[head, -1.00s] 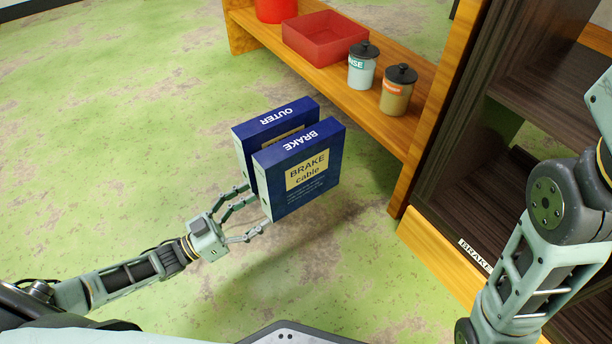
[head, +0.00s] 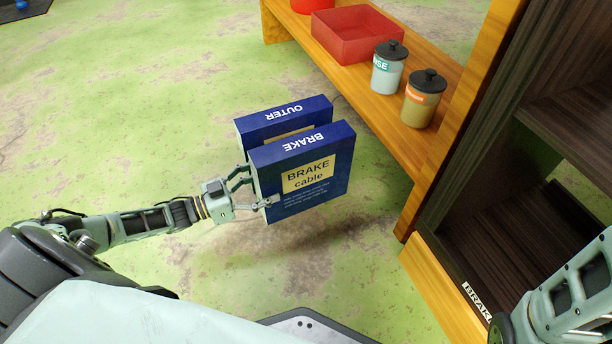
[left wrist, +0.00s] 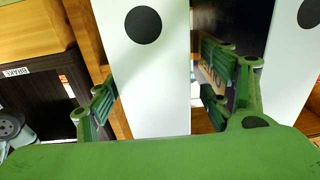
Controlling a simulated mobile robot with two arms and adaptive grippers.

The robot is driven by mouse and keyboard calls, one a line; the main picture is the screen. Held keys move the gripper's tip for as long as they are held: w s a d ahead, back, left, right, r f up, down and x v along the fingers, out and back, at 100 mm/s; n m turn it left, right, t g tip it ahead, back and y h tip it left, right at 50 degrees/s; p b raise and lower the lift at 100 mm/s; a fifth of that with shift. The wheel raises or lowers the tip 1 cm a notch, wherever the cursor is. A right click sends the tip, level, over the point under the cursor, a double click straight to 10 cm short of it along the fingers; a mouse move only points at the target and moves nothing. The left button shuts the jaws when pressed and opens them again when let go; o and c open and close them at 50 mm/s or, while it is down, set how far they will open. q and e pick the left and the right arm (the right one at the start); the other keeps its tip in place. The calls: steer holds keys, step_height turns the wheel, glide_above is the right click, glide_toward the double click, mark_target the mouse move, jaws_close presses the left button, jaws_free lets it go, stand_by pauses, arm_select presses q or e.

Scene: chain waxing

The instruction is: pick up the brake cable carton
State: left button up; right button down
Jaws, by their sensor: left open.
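The brake cable carton (head: 308,178) is a dark blue upright box with a cream label, in the middle of the head view. A similar blue carton marked OUTER (head: 285,117) stands just behind it, with a narrow gap between. My left gripper (head: 256,190) is open at the brake cable carton's left end, one finger by its front face, the other towards the gap. In the left wrist view the carton's white end with a black dot (left wrist: 145,85) lies between the open fingers (left wrist: 160,95). Contact with the fingers cannot be told. My right gripper is out of view.
A wooden shelf behind holds a red bin (head: 357,35), a pale jar (head: 388,68) and a tan jar (head: 423,100). A dark cabinet (head: 500,225) with a BRAKE label stands at the right. Open green floor (head: 110,120) lies to the left.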

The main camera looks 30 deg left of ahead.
mark_target(304, 175)
arm_select(q)
steer(key=b+x, duration=0.2)
steer(key=x, duration=0.1)
steer(key=b+x, duration=0.1)
steer(key=shift+d+f, duration=0.35)
steer(key=shift+w+d+r, duration=0.15)
steer(key=shift+w+d, duration=0.1)
steer(key=shift+w, duration=0.05)
jaws_close()
steer(key=shift+r, duration=0.2)
